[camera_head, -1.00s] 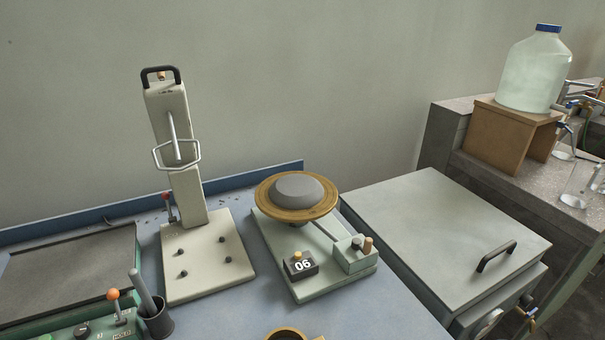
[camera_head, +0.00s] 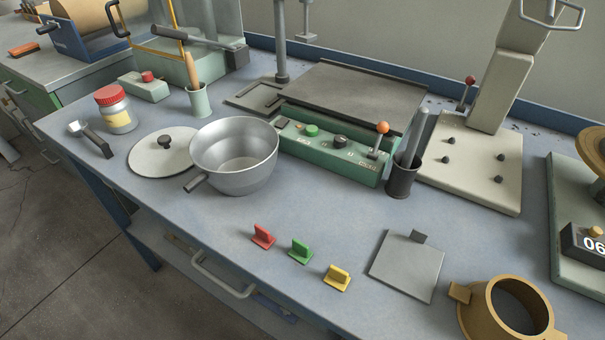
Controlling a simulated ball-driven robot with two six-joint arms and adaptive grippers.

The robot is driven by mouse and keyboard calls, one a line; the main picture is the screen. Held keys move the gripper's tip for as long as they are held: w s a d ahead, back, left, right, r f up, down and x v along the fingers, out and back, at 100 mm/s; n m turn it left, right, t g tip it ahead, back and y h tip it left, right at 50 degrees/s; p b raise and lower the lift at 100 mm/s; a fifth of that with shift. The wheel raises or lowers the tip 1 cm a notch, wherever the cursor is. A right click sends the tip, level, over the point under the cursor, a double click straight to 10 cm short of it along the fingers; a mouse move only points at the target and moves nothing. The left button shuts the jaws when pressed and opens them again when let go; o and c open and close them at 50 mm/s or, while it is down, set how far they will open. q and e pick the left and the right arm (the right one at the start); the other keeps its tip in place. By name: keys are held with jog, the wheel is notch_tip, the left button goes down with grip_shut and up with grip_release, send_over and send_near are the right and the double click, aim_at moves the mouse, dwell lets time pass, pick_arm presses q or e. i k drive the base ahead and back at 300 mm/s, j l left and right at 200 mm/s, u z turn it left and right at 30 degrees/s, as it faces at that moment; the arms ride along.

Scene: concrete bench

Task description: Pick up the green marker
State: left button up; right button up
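The green marker (camera_head: 300,251) is a small block with an upright tab. It lies on the blue-grey bench top near the front edge. A similar red marker (camera_head: 263,236) is to its left and a yellow marker (camera_head: 337,278) to its right, both apart from it. Neither of my grippers is in view.
A metal pot (camera_head: 236,158) and its lid (camera_head: 163,153) stand behind and left of the markers. A grey plate (camera_head: 407,265) and a brown ring-shaped holder (camera_head: 476,313) lie to the right. A green control box (camera_head: 330,148) and dark cup (camera_head: 402,182) stand behind. Bench around the markers is clear.

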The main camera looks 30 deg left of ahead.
aim_at(300, 252)
jog(key=u, duration=0.85)
